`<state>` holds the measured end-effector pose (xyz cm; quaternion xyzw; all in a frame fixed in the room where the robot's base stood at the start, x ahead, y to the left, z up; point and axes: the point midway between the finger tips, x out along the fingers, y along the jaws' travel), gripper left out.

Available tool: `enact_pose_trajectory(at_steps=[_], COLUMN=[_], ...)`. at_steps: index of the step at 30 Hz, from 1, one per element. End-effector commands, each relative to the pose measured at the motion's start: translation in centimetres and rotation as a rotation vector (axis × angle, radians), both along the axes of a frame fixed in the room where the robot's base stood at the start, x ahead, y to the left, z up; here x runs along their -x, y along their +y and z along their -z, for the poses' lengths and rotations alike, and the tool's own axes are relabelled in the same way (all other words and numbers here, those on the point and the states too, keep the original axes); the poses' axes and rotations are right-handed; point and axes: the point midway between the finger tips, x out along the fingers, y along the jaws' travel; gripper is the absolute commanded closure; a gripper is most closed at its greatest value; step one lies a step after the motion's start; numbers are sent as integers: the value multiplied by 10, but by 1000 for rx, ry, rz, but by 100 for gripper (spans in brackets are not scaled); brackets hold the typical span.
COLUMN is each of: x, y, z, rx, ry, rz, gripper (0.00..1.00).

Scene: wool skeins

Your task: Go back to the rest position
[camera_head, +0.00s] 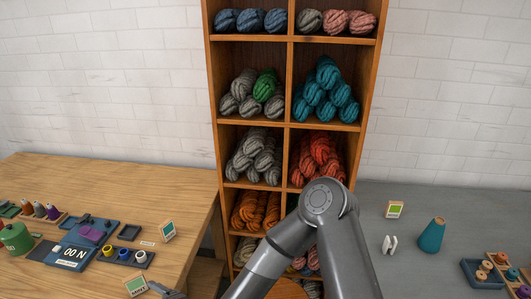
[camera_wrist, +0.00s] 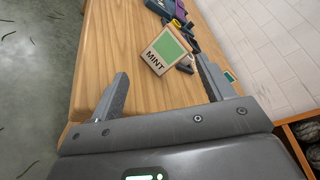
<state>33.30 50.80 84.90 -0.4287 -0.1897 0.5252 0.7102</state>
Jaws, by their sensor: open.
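My gripper (camera_wrist: 163,84) is open in the wrist view, its two fingers wide apart with nothing between them. It is over the front part of the wooden table (camera_wrist: 105,45). A MINT label card (camera_wrist: 168,50) with a green square stands on the table just beyond the fingertips; I cannot tell the exact gap. In the head view the same card (camera_head: 136,284) is at the bottom left, with a grey piece of my gripper beside it. My arm bends in front of the shelf, and most of my gripper is out of the head view.
A tall wooden shelf (camera_head: 288,85) holds wool skeins, with one green skein (camera_head: 265,84) among grey ones. The wooden table carries a blue scale (camera_head: 72,254), a green pot (camera_head: 15,237) and small cups. The grey table (camera_head: 450,210) bears a teal cone (camera_head: 432,235) and cards.

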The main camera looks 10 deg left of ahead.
Motion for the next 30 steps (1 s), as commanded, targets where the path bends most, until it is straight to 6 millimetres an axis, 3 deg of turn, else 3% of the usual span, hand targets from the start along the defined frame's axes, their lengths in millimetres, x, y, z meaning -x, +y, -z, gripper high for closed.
enact_pose_trajectory(at_steps=[8,14,23,30], x=[-32,-63,-110,-133], y=[-33,-72,-153,-229], z=[0,-6,-36,-77], rx=[278,508,873,1139], ry=[-255,-428,-628,-699], rz=[-110,-178,-263,-307], gripper=[26,26,26,26])
